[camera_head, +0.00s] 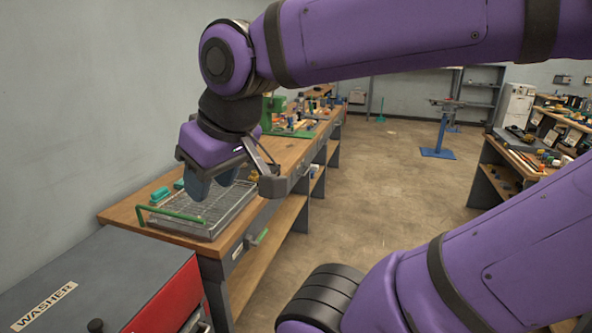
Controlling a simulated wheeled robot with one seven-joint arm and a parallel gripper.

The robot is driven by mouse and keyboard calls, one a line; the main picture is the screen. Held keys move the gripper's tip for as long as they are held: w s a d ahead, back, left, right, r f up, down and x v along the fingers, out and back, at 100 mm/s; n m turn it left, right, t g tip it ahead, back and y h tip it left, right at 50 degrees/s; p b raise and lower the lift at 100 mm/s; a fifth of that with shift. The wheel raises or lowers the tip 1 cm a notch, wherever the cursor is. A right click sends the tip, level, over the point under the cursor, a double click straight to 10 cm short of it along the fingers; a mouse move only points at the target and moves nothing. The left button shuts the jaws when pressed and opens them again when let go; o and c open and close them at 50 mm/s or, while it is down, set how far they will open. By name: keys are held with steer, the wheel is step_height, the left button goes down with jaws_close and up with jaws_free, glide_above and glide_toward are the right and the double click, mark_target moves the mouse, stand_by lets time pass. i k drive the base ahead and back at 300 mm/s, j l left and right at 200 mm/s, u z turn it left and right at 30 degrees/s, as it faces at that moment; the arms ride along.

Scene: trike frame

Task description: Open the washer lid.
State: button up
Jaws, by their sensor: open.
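The washer is a box at the bottom left with a dark grey lid (105,275) that lies flat and shut. A "WASHER" label is on its top, and a red side (168,300) faces right. A dark round knob (95,325) shows at the bottom edge, partly cut off. My gripper (222,188) points down over the workbench, above and beyond the washer. It is open and apart from the lid. Its fingers look blue-grey and hold nothing that I can see. The lid's front part is cut off by the frame.
A wire tray (205,222) with a green handle sits on the wooden workbench (118,214) just beyond the washer, under my gripper. Green items (159,195) lie beside it. Open floor (400,195) lies to the right. A blue stand (438,152) and another bench (500,150) are farther off.

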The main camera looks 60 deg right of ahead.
mark_target(101, 283)
steer(key=z, duration=1.35)
steer(key=u, duration=1.5)
steer(key=i+l+z, duration=0.2)
steer(key=i+l, duration=0.1)
